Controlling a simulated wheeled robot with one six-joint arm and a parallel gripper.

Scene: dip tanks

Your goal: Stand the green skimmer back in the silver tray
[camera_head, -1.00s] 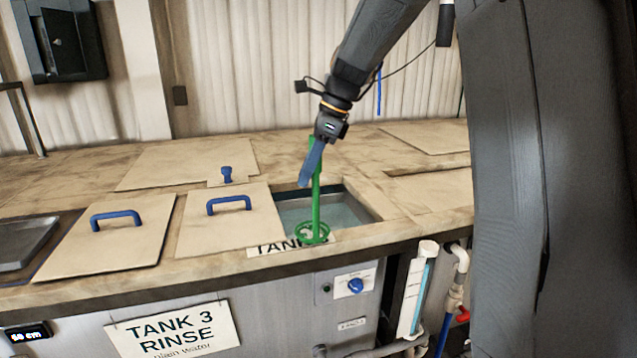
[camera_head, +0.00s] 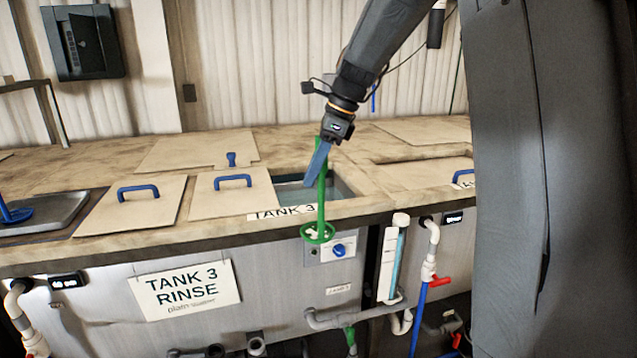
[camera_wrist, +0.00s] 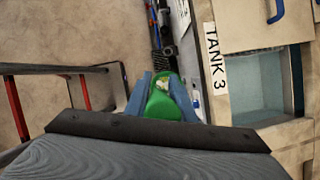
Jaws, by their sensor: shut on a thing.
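The green skimmer (camera_head: 321,205) hangs upright from my gripper (camera_head: 320,162), its round green head low in front of the tank's front panel. My gripper is shut on the upper part of its handle. In the wrist view the green skimmer (camera_wrist: 166,105) shows between the blue fingers of my gripper (camera_wrist: 163,88), seen from above, with something pale near its head. The silver tray (camera_head: 45,215) lies on the counter at the far left, partly cut off by the frame. A blue tool (camera_head: 12,213) stands in it at the left edge.
An open tank (camera_head: 345,188) labelled TANK 3 lies behind the skimmer. Lids with blue handles (camera_head: 130,205) cover the counter between it and the tray. A sight tube (camera_head: 391,260) and pipes stand to the right on the front.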

